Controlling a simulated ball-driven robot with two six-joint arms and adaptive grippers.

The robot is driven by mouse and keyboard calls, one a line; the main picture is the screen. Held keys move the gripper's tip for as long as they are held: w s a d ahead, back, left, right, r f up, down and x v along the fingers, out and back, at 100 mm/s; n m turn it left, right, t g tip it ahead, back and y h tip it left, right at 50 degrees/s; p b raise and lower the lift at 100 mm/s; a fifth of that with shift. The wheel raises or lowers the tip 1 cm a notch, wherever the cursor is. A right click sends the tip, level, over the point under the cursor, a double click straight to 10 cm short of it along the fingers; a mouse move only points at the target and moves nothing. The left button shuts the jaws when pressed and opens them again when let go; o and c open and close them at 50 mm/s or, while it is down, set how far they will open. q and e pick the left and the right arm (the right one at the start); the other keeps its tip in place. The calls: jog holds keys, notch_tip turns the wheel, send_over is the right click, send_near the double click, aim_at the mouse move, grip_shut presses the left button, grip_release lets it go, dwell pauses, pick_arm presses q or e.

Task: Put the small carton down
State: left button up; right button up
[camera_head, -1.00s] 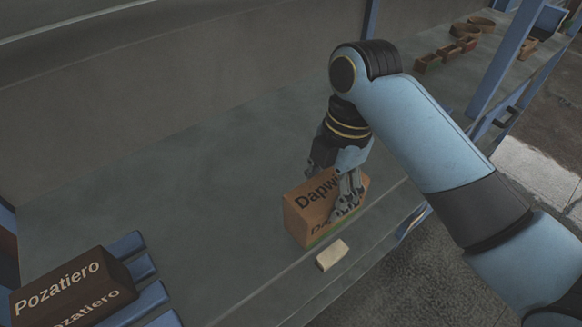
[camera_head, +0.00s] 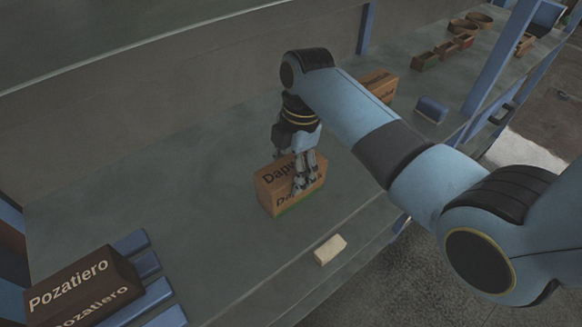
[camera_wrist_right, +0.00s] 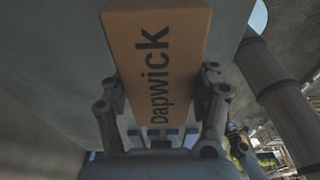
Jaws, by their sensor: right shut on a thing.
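The small carton is a brown box marked "Dapwick" with a green strip along its lower edge. In the head view the carton (camera_head: 270,193) is near the middle of the grey shelf, upright. My right gripper (camera_head: 300,180) comes down on it from above and is shut on it, its fingers on opposite sides. In the right wrist view the carton (camera_wrist_right: 155,60) lies between the two fingers (camera_wrist_right: 160,100). I cannot tell whether its base touches the shelf. My left gripper is not in view.
A small pale block (camera_head: 330,249) lies near the shelf's front edge. A dark "Pozatiero" box (camera_head: 75,290) sits on blue slats (camera_head: 150,292) at lower left. Another brown carton (camera_head: 380,84) and a blue object (camera_head: 431,110) stand behind my arm. The shelf left of the held carton is clear.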

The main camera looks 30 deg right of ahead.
jog(key=o, duration=1.6)
jog(key=shift+f, duration=0.1)
jog(key=r, duration=0.5)
jog(key=d+r+b, duration=0.1)
jog(key=r, duration=0.1)
jog(key=shift+r, duration=0.35)
